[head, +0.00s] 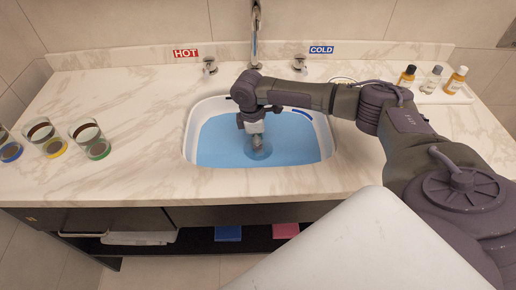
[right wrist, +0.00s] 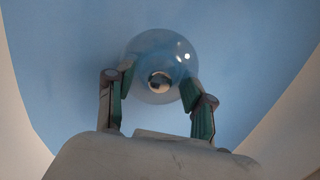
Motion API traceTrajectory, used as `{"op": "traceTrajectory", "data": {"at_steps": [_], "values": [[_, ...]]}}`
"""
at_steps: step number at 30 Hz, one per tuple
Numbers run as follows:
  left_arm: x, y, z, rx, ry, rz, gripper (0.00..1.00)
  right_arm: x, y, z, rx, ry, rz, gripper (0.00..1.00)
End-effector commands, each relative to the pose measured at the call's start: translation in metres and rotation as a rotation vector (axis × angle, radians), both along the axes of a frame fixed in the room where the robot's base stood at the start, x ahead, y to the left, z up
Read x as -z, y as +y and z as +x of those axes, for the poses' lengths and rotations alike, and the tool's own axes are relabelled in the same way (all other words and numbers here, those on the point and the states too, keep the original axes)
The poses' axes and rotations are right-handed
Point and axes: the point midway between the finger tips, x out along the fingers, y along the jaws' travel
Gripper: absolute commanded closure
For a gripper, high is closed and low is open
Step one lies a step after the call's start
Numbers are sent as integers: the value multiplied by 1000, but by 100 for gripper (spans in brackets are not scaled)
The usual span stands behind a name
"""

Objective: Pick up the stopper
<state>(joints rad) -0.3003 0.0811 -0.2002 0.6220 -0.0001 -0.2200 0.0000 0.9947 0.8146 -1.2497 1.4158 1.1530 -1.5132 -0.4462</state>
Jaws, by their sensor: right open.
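The stopper (right wrist: 160,50) is a clear round disc with a small shiny knob in its middle. It shows in the right wrist view against the blue water, and in the head view (head: 262,153) low in the sink, partly hidden by my gripper. My right gripper (right wrist: 158,80) is open, with one green-padded finger on each side of the knob. The fingertips overlap the disc's outline; I cannot tell whether they touch it. In the head view my right gripper (head: 256,143) points down into the sink over the stopper. My left gripper is not in view.
The white sink (head: 191,140) holds blue water (head: 222,145) and is set in a marble counter (head: 130,175). A faucet (head: 255,35) stands behind it between two taps. Several cups stand at the left; bottles stand on a tray at the back right.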

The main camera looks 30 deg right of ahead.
Motion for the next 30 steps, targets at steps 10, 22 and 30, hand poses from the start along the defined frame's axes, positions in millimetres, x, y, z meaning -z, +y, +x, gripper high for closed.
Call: {"op": "traceTrajectory", "data": {"at_steps": [10,22,30], "values": [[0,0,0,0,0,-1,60,4,0,0,-1,-2,1,57],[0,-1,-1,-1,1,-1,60,4,0,0,0,-1,0,100],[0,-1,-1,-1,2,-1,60,0,0,0,0,-1,0,100]]}}
